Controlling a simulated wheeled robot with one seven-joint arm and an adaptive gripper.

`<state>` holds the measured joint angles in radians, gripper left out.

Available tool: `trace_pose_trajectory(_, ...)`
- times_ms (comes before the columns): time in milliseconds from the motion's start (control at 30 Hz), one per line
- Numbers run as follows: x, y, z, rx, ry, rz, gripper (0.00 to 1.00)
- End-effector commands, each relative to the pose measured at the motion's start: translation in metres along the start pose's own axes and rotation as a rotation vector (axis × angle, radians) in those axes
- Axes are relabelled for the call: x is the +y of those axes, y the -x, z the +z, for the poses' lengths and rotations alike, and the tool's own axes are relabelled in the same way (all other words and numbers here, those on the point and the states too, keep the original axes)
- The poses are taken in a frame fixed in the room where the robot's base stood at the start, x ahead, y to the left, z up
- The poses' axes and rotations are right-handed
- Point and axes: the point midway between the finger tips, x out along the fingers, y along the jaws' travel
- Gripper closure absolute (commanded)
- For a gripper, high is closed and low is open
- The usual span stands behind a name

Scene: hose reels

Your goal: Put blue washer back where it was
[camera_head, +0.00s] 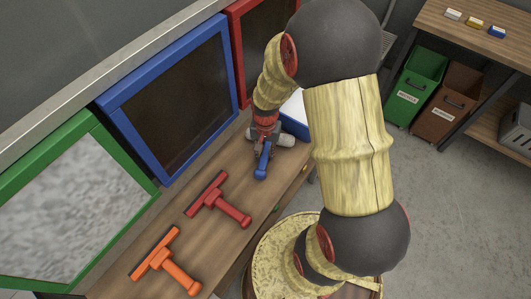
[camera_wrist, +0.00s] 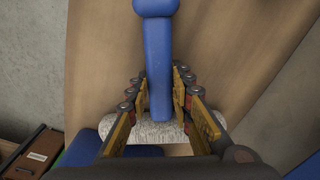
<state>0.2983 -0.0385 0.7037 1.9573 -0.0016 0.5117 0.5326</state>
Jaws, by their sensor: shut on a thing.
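The blue washer has a blue handle (camera_head: 262,165) and a pale grey fuzzy sleeve (camera_head: 285,140). It is at the right part of the wooden bench (camera_head: 240,172), to the right of the red squeegee (camera_head: 218,200). My gripper (camera_head: 264,142) is shut on the handle close to the sleeve. In the wrist view, the handle (camera_wrist: 156,60) runs up between my fingers (camera_wrist: 160,100), and the sleeve (camera_wrist: 150,132) lies crosswise below, partly hidden by my gripper. I cannot tell whether the washer touches the bench.
An orange squeegee (camera_head: 166,260) lies at the bench's near left. Green (camera_head: 75,200), blue (camera_head: 172,98) and red (camera_head: 245,50) framed panels stand behind the bench. A blue-and-white object (camera_head: 295,117) is partly hidden by my arm. Green (camera_head: 414,88) and brown (camera_head: 446,100) bins stand at back right.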

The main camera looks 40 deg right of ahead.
Motion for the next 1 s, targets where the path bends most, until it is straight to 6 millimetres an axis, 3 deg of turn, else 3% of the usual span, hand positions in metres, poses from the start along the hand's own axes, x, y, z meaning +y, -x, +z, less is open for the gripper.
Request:
trace_pose_trajectory(300, -0.0002, -0.0026, -0.0003, 0.001, 0.0, -0.001, 1.0)
trace_pose_trajectory(333, -0.0001, -0.0025, -0.0002, 0.001, 0.0, -0.001, 0.77)
trace_pose_trajectory(633, -0.0001, -0.0018, -0.0002, 0.001, 0.0, -0.001, 0.6)
trace_pose_trajectory(1000, -0.0002, 0.0037, -0.0004, 0.002, 0.0, -0.001, 0.6)
